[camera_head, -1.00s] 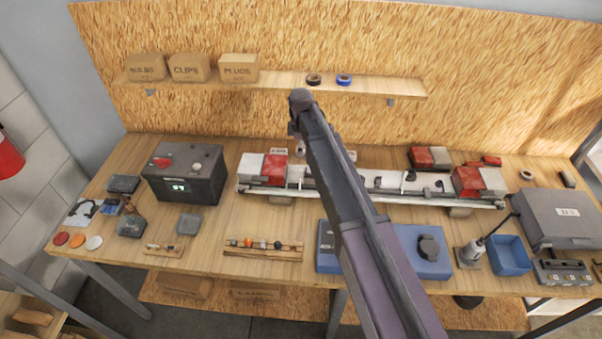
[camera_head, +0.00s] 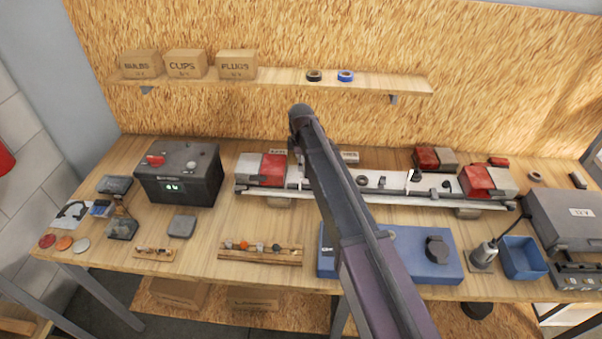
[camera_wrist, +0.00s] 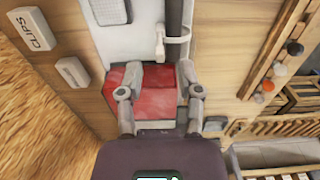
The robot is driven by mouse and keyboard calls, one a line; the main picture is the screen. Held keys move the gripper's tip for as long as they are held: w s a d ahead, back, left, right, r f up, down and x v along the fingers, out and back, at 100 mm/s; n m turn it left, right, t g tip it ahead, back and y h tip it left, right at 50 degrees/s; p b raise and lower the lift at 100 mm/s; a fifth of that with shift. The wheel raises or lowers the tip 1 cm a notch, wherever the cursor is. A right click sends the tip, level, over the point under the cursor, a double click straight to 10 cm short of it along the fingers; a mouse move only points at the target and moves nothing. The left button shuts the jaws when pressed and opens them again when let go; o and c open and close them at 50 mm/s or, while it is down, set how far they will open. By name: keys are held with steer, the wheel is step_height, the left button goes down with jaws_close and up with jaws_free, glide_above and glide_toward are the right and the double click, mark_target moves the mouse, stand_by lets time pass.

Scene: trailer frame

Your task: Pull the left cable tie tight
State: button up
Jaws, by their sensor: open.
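A white cable tie (camera_wrist: 174,40) loops around the dark cable (camera_wrist: 173,16) on the white trailer beam, at the top of the wrist view. Its tail sticks out to the left of the loop. My gripper (camera_wrist: 160,82) is open and empty, its two fingers spread on either side of a red lamp (camera_wrist: 152,92) in that view. The tie lies beyond the fingertips, apart from them. In the head view, my arm covers part of the trailer beam (camera_head: 372,184), and the gripper and this tie cannot be made out clearly.
Red-and-white lamps sit at the beam's left (camera_head: 272,169) and right (camera_head: 477,181) ends. A black battery box (camera_head: 180,174) stands to the left. A rack of small knobs (camera_head: 260,253) and a blue case (camera_head: 440,265) lie in front. A shelf (camera_head: 285,82) runs above.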

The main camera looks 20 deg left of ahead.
mark_target(301, 177)
steer(key=shift+f+b, duration=1)
steer(key=shift+f, duration=0.25)
steer(key=shift+c, duration=0.2)
